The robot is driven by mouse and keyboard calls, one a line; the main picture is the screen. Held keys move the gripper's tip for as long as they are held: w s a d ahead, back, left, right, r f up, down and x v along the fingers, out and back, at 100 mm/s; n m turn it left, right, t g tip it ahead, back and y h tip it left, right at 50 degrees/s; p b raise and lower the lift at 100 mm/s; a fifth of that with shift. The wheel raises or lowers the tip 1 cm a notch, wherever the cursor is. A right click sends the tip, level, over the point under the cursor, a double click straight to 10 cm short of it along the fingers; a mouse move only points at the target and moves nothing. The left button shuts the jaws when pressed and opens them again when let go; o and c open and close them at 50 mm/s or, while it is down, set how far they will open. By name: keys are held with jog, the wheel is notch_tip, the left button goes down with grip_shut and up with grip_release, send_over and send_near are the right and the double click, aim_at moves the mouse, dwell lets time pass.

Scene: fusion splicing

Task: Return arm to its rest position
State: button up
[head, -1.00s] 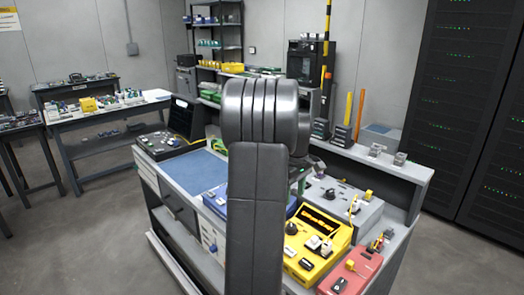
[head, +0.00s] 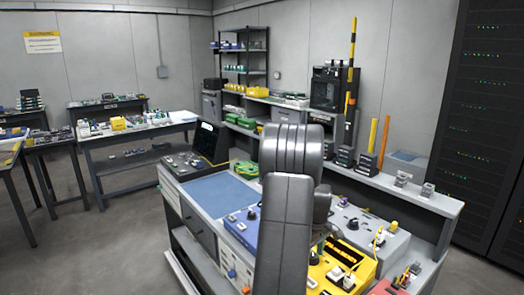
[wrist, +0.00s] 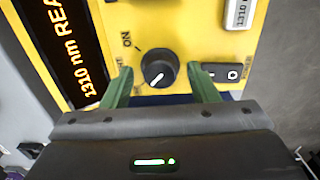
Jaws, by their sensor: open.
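My gripper (wrist: 162,88) shows in the wrist view, with two green fingers spread apart and nothing between them but a view of a black knob (wrist: 159,68). The knob has a white pointer line and sits on a yellow device (wrist: 200,20) with a lit display reading "1310 nm REA" (wrist: 72,50). The fingertips appear on either side of the knob; I cannot tell whether they touch it. In the head view my arm (head: 285,220) rises in front of the workbench and hides the gripper and part of the yellow device (head: 357,266).
The workbench (head: 205,238) holds a blue mat (head: 219,189), a blue device (head: 240,226), a grey device (head: 395,243) and a red device at its right end. A raised shelf (head: 425,198) runs behind. Server racks stand at right. The floor (head: 100,245) at left is clear.

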notch_tip(320, 180, up, 14)
notch_tip(320, 180, down, 14)
jog(key=shift+r, duration=0.25)
jog(key=shift+f+m, duration=0.25)
jog(key=shift+m, duration=0.05)
jog(key=m, duration=0.4)
jog(key=shift+m, duration=0.3)
jog(key=m, duration=0.3)
jog(key=shift+m+p, duration=0.3)
jog(key=shift+m, duration=0.1)
jog(key=m, duration=0.4)
jog(key=shift+m, duration=0.3)
jog(key=shift+m+p, duration=0.55)
jog(key=shift+m, duration=1.65)
